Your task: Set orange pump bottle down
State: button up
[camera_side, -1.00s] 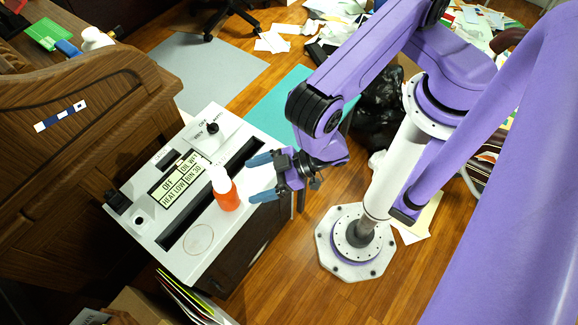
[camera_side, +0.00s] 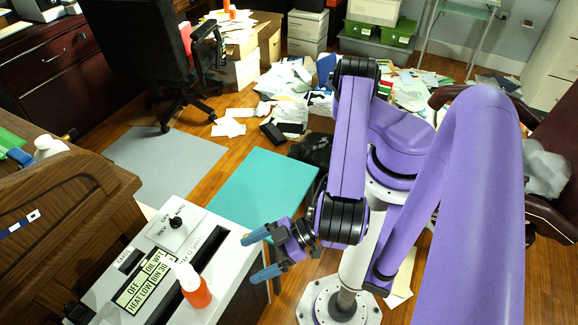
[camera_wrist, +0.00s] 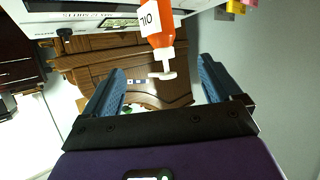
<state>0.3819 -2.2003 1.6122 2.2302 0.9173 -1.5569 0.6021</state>
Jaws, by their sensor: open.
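The orange pump bottle (camera_side: 196,290) with a white top stands upright on the shredder's (camera_side: 225,262) light top, by the dark slot and right of the label panel. In the wrist view the bottle (camera_wrist: 160,35) appears upside down, with its label reading "OIL" and its white pump head towards me. My gripper (camera_side: 258,255) is open and empty, to the right of the bottle and apart from it. In the wrist view its two blue fingers (camera_wrist: 160,88) are spread wide, with the bottle beyond them and nothing held between.
A black knob (camera_side: 176,222) and a label panel (camera_side: 143,282) are on the shredder top. A wooden desk (camera_side: 75,225) stands at the left. A teal mat (camera_side: 262,185) and scattered papers (camera_side: 290,85) lie on the floor behind.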

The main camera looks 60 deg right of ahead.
jog(key=s+a+r+g+h, duration=0.2)
jog(key=r+g, duration=0.2)
jog(key=r, duration=0.2)
jog(key=s+a+r+g+h, duration=0.2)
jog(key=s+r+g+h, duration=0.15)
jog(key=r, duration=0.35)
jog(key=d+r+n+g, duration=0.1)
jog(key=d+r, duration=0.5)
jog(key=r, duration=0.2)
jog(key=shift+d+r+n+g+h, duration=0.2)
jog(key=shift+r+n+g+h, duration=0.1)
jog(key=shift+g+h, duration=0.05)
jog(key=d+r+h, duration=0.1)
jog(key=d+r, duration=0.1)
jog(key=d, duration=0.2)
jog(key=d+r+n, duration=0.1)
jog(key=d+r, duration=0.2)
jog(key=d, duration=0.1)
jog(key=d+r+n+h, duration=0.1)
jog(key=d+r, duration=0.1)
jog(key=d, duration=0.2)
jog(key=shift+s+d+r+h, duration=0.1)
jog(key=shift+d+r+h, duration=0.15)
jog(key=shift+d+h, duration=0.1)
jog(key=shift+c, duration=0.9)
jog(key=shift+d+r, duration=0.1)
jog(key=shift+d, duration=0.2)
jog(key=shift+c, duration=1.3)
jog(key=shift+a, duration=0.1)
